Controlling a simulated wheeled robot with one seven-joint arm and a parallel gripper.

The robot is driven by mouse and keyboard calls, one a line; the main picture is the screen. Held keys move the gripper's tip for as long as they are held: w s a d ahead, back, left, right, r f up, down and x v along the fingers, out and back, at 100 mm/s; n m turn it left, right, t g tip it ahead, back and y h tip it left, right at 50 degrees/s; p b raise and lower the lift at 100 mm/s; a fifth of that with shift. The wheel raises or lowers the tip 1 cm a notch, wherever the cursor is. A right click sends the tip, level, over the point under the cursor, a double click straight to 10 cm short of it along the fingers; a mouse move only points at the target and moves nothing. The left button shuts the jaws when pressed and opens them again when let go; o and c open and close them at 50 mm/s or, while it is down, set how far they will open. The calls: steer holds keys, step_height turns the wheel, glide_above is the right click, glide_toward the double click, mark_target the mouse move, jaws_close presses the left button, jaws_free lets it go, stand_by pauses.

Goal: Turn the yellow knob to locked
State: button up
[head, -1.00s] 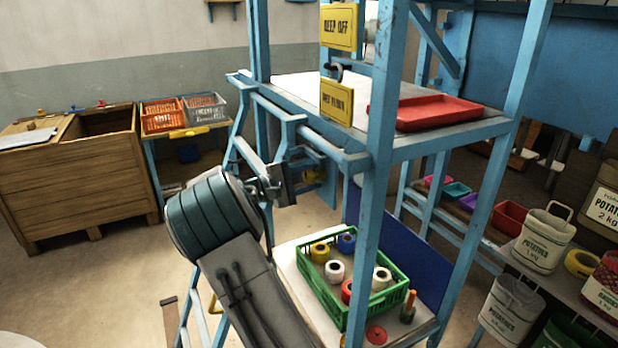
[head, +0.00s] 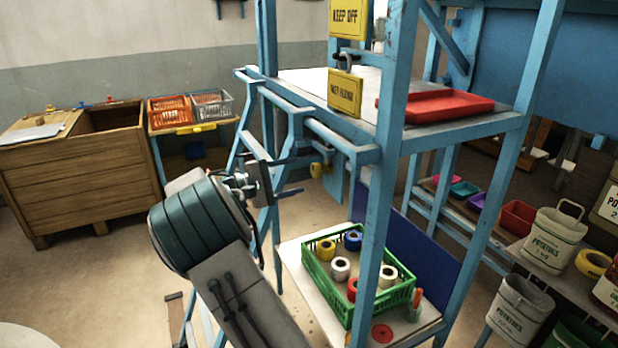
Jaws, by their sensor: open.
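In the picture the fingertips lie just left of the knob, one higher and one lower. I see nothing between the fingers. I cannot tell the exact depth gap between fingertips and knob. No lock marking on the knob is readable from here.
Blue rack posts and rails (head: 300,118) surround the knob closely. Yellow signs (head: 344,92) hang above it. A red tray (head: 440,106) lies on the upper shelf. A green crate (head: 342,296) of tape rolls sits below. Floor at left is partly clear.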

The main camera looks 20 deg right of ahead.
steer(key=a+b, duration=0.1)
steer(key=a, duration=0.5)
steer(key=shift+s+a, duration=0.15)
steer(key=shift+a, duration=0.15)
